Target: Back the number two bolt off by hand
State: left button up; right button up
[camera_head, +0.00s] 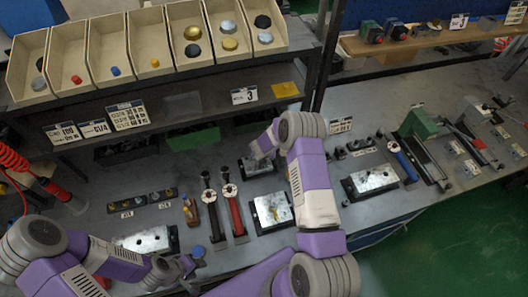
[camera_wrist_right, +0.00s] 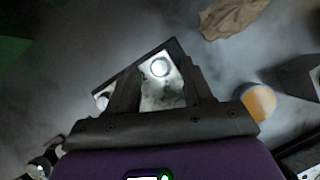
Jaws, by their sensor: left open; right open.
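A metal valve block (camera_head: 258,165) on a dark base lies on the bench at the back, below my right gripper (camera_head: 260,150). In the right wrist view the same block (camera_wrist_right: 165,95) shows between the open fingers of the right gripper (camera_wrist_right: 160,78), with a round bolt head (camera_wrist_right: 160,67) on its bright face. A second round bright part (camera_wrist_right: 102,100) shows by the left finger. I cannot read a number on either, nor tell whether the fingers touch anything.
Other metal blocks lie at front left (camera_head: 150,240), middle (camera_head: 273,211) and right (camera_head: 371,181). Red-handled (camera_head: 233,205) and dark-handled tools lie between them. Parts bins (camera_head: 150,50) stand on the shelf behind. A brown cloth (camera_wrist_right: 232,18) and an orange round piece (camera_wrist_right: 258,100) show near the right gripper.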

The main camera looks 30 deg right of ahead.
jog(key=shift+w+d+f, duration=0.1)
jog(key=shift+w+f, duration=0.05)
jog(key=shift+f, duration=0.05)
grip_shut()
jog(key=n, duration=0.1)
jog(key=n+y, duration=0.1)
jog(key=n, duration=0.1)
jog(key=n+t+y, duration=0.1)
jog(key=n, duration=0.1)
jog(key=shift+s+d, duration=0.25)
jog(key=shift+d, duration=0.15)
jog(key=n+y, duration=0.1)
jog(key=n, duration=0.2)
jog(key=n+y, duration=0.2)
jog(key=shift+w+d+n, duration=0.1)
jog(key=shift+d+n, duration=0.1)
jog(key=shift+n, duration=0.2)
jog(key=n+y, duration=0.1)
jog(key=n+g+y, duration=0.1)
jog(key=n, duration=0.3)
jog(key=shift+w+d+y, duration=0.15)
jog(key=shift+d+y, duration=0.1)
jog(key=shift+y, duration=0.15)
jog(key=shift+w+n+g+y, duration=0.15)
jog(key=shift+n+g+y, duration=0.45)
jog(key=shift+n, duration=0.9)
jog(key=shift+w+n+g+y, duration=0.1)
jog(key=shift+n+g+y, duration=0.1)
jog(key=shift+n+g, duration=1)
jog(key=shift+n+t, duration=0.3)
